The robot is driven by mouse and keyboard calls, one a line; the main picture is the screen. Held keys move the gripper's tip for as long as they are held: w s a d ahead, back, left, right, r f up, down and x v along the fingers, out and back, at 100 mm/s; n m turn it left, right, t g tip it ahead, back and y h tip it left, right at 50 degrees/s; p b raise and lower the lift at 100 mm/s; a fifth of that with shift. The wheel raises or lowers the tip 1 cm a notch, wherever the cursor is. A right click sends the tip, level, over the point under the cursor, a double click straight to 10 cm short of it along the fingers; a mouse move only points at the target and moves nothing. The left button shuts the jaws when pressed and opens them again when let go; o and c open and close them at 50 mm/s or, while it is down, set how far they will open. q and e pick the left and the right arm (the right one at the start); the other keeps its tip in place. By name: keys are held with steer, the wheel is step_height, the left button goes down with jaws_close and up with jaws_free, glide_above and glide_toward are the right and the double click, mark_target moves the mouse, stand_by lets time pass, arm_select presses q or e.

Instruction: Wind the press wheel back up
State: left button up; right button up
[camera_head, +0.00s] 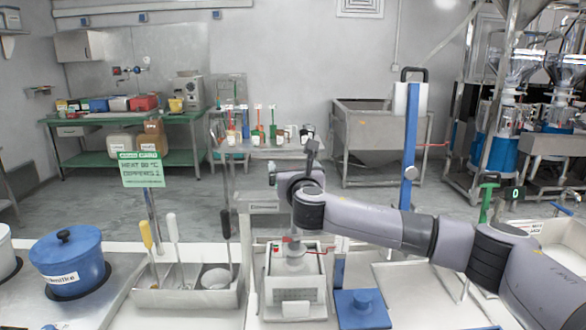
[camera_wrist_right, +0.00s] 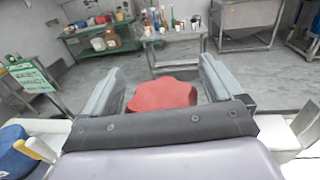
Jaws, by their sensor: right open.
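The press (camera_head: 293,284) is a white box-shaped frame with a grey column inside, on the counter in the head view. A red knobbed wheel (camera_wrist_right: 162,96) shows in the right wrist view. It lies between the two grey fingers of my right gripper (camera_wrist_right: 160,70), which are open. I see a gap beside each finger, so the gripper is not closed on it. In the head view my right arm reaches in from the right and its hand is above the press, hiding most of the wheel. My left gripper is not in view.
A tool tray (camera_head: 190,296) with ladles stands left of the press, and a blue pot (camera_head: 68,262) sits further left. A blue lidded block (camera_head: 361,308) is just right of the press. A tall blue post (camera_head: 410,145) rises behind my right arm.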

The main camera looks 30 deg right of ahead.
steer(key=shift+c, duration=0.2)
steer(key=c, duration=0.9)
steer(key=shift+n+y, duration=0.4)
steer(key=shift+y, duration=0.2)
steer(key=n+y, duration=0.1)
steer(key=y, duration=0.1)
steer(key=n+y, duration=0.3)
steer(key=y, duration=0.2)
steer(key=shift+a+t, duration=0.3)
steer(key=n+y, duration=0.2)
steer(key=y, duration=0.1)
steer(key=n+g+y, duration=0.1)
steer(key=shift+a+f+n+b, duration=0.1)
steer(key=shift+a+n+b, duration=0.15)
steer(key=shift+n+b, duration=0.05)
steer(key=n+g+y, duration=0.1)
steer(key=y+b, duration=0.1)
steer(key=y, duration=0.1)
steer(key=n+g+y+b, duration=0.1)
steer(key=shift+s+a+f+n+g, duration=0.1)
steer(key=shift+a+n+g, duration=0.15)
steer(key=shift+n+g, duration=0.05)
steer(key=shift+s+a+n+g+y+b, duration=0.15)
steer(key=shift+n+g+y+b, duration=0.7)
steer(key=shift+n+g+y, duration=0.15)
steer(key=shift+s+a+n+g+y+b, duration=0.1)
steer(key=shift+n+g+y+b, duration=0.75)
steer(key=shift+y, duration=0.25)
